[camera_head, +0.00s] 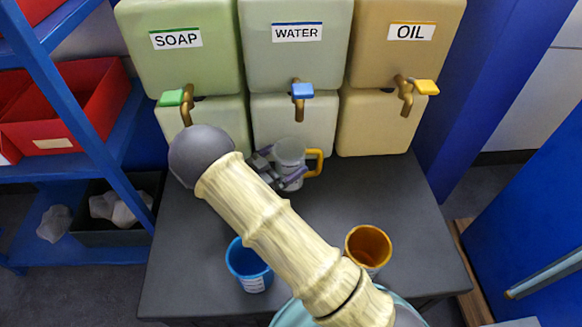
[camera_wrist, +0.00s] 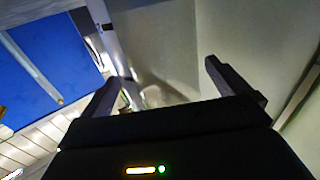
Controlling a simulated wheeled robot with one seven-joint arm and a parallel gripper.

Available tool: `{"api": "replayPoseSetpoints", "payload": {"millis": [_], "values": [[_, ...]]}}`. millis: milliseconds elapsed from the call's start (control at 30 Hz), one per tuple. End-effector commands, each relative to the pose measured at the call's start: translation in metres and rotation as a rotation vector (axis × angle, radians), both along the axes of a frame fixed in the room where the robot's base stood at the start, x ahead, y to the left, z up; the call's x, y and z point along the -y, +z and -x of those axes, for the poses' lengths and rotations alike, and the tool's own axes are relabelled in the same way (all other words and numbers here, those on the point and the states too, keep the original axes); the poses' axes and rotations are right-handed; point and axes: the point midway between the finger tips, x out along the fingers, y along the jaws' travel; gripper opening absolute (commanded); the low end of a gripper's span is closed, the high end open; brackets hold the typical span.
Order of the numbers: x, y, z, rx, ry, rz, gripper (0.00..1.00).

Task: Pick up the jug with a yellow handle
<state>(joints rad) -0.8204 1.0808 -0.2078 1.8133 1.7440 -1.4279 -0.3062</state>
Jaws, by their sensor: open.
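The jug (camera_head: 290,153) is a greyish, see-through vessel with a yellow handle (camera_head: 316,162) on its right side. It stands upright on the dark table, in front of the water tank's tap. My gripper (camera_head: 277,168) is at the jug's left and front side, and its grey fingers overlap the jug's lower body in the head view. Whether they touch it is unclear. In the wrist view my gripper (camera_wrist: 168,76) has its two dark fingers wide apart. A pale blurred shape lies between them, and I cannot tell whether it is the jug.
Soap (camera_head: 178,45), water (camera_head: 297,45) and oil (camera_head: 405,45) tanks with taps stand behind the jug. A blue cup (camera_head: 248,265) and an orange cup (camera_head: 368,246) stand nearer on the table (camera_head: 190,260). A blue shelf with red bins (camera_head: 65,110) is left. The table's right side is clear.

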Motion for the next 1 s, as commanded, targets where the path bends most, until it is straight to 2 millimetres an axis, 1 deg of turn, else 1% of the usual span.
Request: {"api": "replayPoseSetpoints", "payload": {"millis": [33,100,200,700,767,900,1000], "values": [[0.008,-0.002,-0.005,0.001,-0.003,0.002,1.0],[0.014,-0.002,-0.009,0.0,-0.001,0.0,1.0],[0.018,-0.001,-0.012,0.0,-0.001,0.0,1.0],[0.018,0.0,-0.012,-0.001,0.0,0.001,1.0],[0.018,0.0,-0.012,-0.001,0.0,0.001,0.9],[0.018,0.0,-0.012,-0.001,0.0,0.001,0.63],[0.018,0.0,-0.012,0.001,-0.001,0.001,0.47]]}}
